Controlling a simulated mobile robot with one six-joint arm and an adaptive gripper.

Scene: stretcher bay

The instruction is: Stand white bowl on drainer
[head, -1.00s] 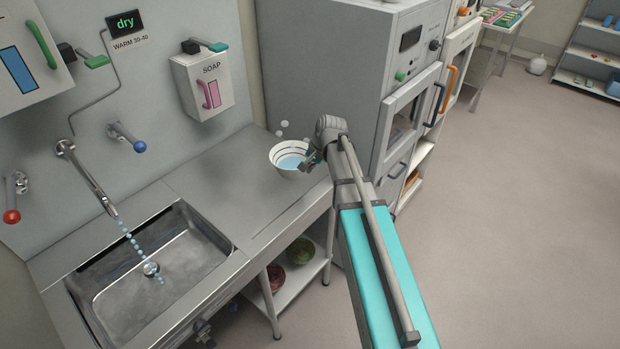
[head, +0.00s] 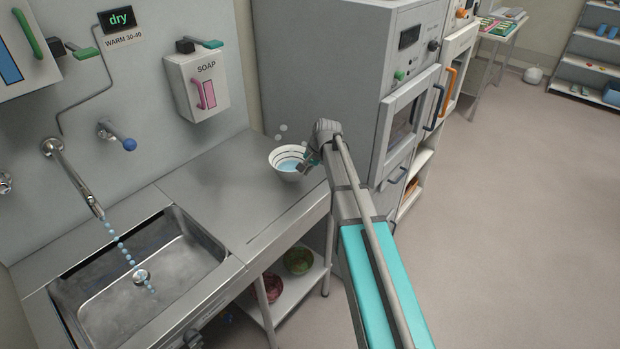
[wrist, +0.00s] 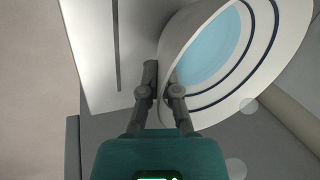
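The white bowl (head: 285,168) has dark rings inside and pale blue liquid in it. It is at the far right end of the steel counter, near the grey cabinet. My gripper (head: 308,165) is at the bowl's right side. In the wrist view, my gripper (wrist: 161,82) has one finger on each side of the wall of the bowl (wrist: 178,42) and is closed on it. The bowl looks tilted there, and I cannot tell whether its base touches the counter. The flat steel drainboard (head: 215,190) right of the sink is bare; no separate rack shows.
The sink (head: 130,285) is at the left, with blue drops falling from its tap (head: 75,180). A soap dispenser (head: 198,85) and a "dry" display (head: 119,20) are on the wall. The grey cabinet (head: 330,70) stands close behind the bowl. Bowls sit on a shelf (head: 300,290) below.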

